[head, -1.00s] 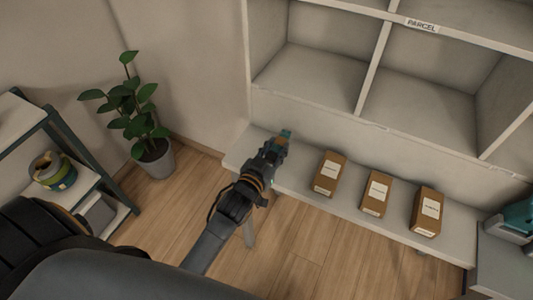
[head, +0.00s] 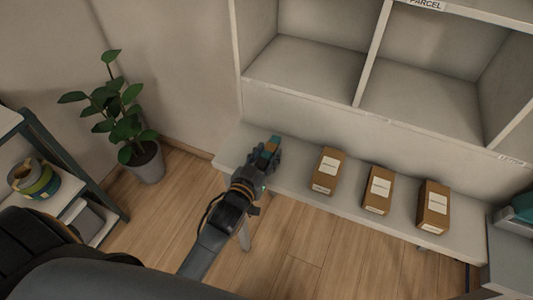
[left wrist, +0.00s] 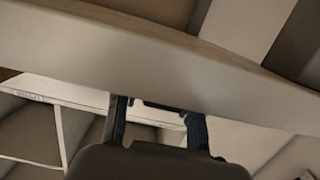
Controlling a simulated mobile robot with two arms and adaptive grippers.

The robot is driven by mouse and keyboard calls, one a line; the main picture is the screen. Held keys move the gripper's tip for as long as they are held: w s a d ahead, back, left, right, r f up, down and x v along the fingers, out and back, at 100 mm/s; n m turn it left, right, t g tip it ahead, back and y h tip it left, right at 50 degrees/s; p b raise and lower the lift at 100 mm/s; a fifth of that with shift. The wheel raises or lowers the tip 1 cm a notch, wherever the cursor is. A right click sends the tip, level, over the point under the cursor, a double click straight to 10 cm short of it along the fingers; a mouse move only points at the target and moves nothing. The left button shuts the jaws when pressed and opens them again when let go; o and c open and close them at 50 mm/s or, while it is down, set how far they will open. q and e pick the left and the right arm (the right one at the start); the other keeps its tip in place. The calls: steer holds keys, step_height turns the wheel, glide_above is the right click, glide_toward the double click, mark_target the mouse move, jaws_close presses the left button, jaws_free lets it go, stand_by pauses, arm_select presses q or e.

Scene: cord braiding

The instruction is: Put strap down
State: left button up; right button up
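My left gripper (head: 269,150) is over the left end of the low grey bench (head: 335,208) in the head view. A small teal and orange-brown patch shows at its fingertips; I cannot tell whether this is the strap or part of the gripper. In the left wrist view its two dark fingers (left wrist: 159,120) stand apart, with their tips hidden by a wide beige band (left wrist: 150,55) that crosses the picture. I cannot tell whether that band is the bench edge or something held. No strap can be made out for certain. My right gripper is not in view.
Three labelled brown boxes (head: 327,171), (head: 378,190), (head: 433,207) stand on the bench to the right. Empty grey cubbies (head: 424,92) rise behind it. A potted plant (head: 148,161) and a shelf rack with a green-yellow roll (head: 37,181) are at left. A teal item (head: 519,208) is at right.

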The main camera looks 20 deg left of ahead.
arm_select(q)
steer(key=shift+o, duration=0.4)
steer(key=shift+r, duration=0.1)
steer(key=shift+r, duration=0.15)
steer(key=s+r, duration=0.1)
steer(key=s, duration=1)
steer(key=shift+s+a+r+b, duration=0.2)
steer(key=shift+s+r+b, duration=0.1)
steer(key=shift+s+r, duration=0.1)
